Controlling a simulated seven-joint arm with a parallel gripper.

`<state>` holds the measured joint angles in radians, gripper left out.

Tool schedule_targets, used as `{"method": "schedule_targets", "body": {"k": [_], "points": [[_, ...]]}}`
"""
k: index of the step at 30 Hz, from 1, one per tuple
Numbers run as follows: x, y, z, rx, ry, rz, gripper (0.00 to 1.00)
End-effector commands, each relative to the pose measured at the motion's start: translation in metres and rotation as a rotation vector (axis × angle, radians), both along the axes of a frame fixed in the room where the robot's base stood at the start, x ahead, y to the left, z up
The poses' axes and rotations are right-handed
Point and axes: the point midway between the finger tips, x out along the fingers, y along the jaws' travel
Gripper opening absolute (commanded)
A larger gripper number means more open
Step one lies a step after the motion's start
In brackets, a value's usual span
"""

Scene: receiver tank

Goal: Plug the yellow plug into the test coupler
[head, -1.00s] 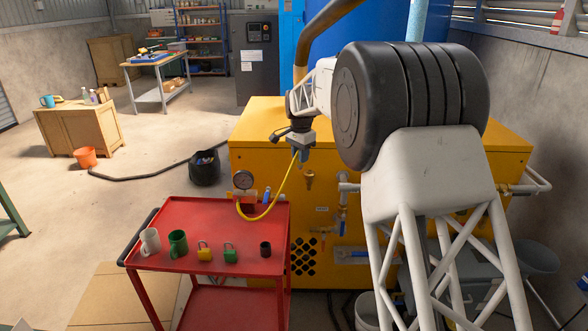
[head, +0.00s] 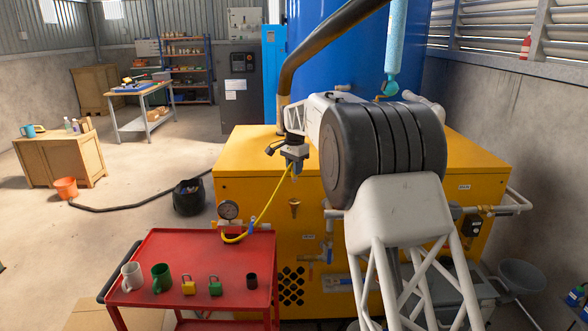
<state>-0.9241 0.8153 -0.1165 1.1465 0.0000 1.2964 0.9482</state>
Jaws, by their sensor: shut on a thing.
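My gripper (head: 295,164) is in front of the yellow cabinet, shut on the upper end of a thin yellow hose (head: 267,207). The yellow plug at that end is mostly hidden by the jaws. The hose hangs down to the left, to a round pressure gauge (head: 228,210) and its fitting at the back edge of the red cart. A small brass fitting (head: 294,207) on the cabinet front lies below my gripper, apart from it. I cannot tell for sure whether it is the test coupler.
The red cart (head: 182,250) carries a white mug (head: 132,277), a green mug (head: 161,278), a yellow padlock (head: 188,287), a green padlock (head: 215,286) and a dark cup (head: 252,281). Pipes and valves stick out from the yellow cabinet (head: 258,180).

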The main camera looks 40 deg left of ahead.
Motion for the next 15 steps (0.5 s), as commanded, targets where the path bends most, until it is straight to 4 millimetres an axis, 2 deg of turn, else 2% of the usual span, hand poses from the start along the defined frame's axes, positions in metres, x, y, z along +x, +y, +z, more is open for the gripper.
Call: {"method": "schedule_targets", "body": {"k": [8,15], "points": [[0.0,0.0,-0.004,0.0,0.0,0.0,0.0],[0.0,0.0,-0.017,0.001,0.0,0.0,0.0]]}}
